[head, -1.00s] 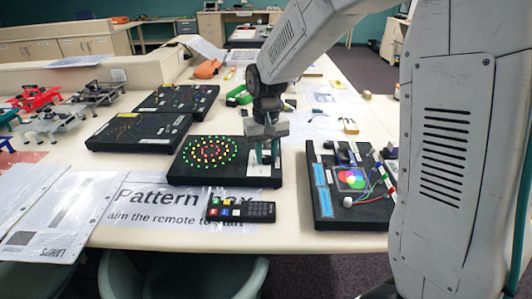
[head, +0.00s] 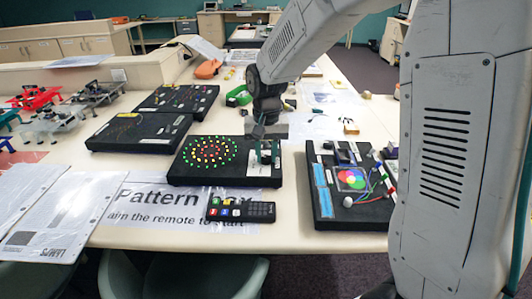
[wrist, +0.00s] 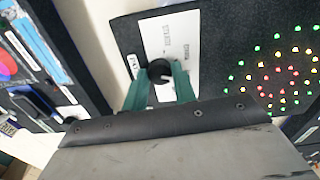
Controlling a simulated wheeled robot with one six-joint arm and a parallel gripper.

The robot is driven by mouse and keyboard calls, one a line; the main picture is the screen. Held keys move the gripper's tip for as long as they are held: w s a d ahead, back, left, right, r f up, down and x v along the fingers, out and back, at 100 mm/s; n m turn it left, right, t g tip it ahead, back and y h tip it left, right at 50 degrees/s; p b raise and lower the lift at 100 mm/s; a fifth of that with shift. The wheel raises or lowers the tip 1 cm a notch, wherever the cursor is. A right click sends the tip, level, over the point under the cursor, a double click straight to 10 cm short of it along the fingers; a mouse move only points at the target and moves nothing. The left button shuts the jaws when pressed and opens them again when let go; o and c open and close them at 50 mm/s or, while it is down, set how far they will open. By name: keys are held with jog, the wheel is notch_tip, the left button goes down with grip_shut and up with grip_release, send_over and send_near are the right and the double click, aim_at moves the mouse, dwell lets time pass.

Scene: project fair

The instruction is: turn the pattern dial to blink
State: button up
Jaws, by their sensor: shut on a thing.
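The pattern box is a black board (head: 180,178) with a spiral of lit red, yellow and green lights (head: 208,152). Its white label plate (head: 258,169) is at the board's right end; it also shows in the wrist view (wrist: 184,40). The black dial (wrist: 160,72) with a pale pointer mark sits on that plate in the wrist view. My gripper (wrist: 161,80) has its green fingers shut on the dial, one on each side. The plate's small print is too blurred to read. In the head view my gripper (head: 267,153) hides the dial.
A black remote (head: 241,210) lies on the Pattern Box sheet (head: 150,208) in front. Another black board with a colour disc and wires (head: 345,212) stands close on the right. More black boards (head: 140,132) lie behind left, with small drones (head: 55,120) beyond.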

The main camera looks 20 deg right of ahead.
aim_at(266, 158)
jog(key=o, duration=1)
notch_tip(266, 158, up, 8)
jog(key=shift+f, duration=0.1)
jog(key=s+d+r+n, duration=0.1)
jog(key=s+r+n, duration=0.1)
jog(key=s, duration=1.2)
jog(key=s+d+r+n+t, duration=0.1)
jog(key=s+d+r+n, duration=0.1)
jog(key=s, duration=1.3)
jog(key=shift+s, duration=0.15)
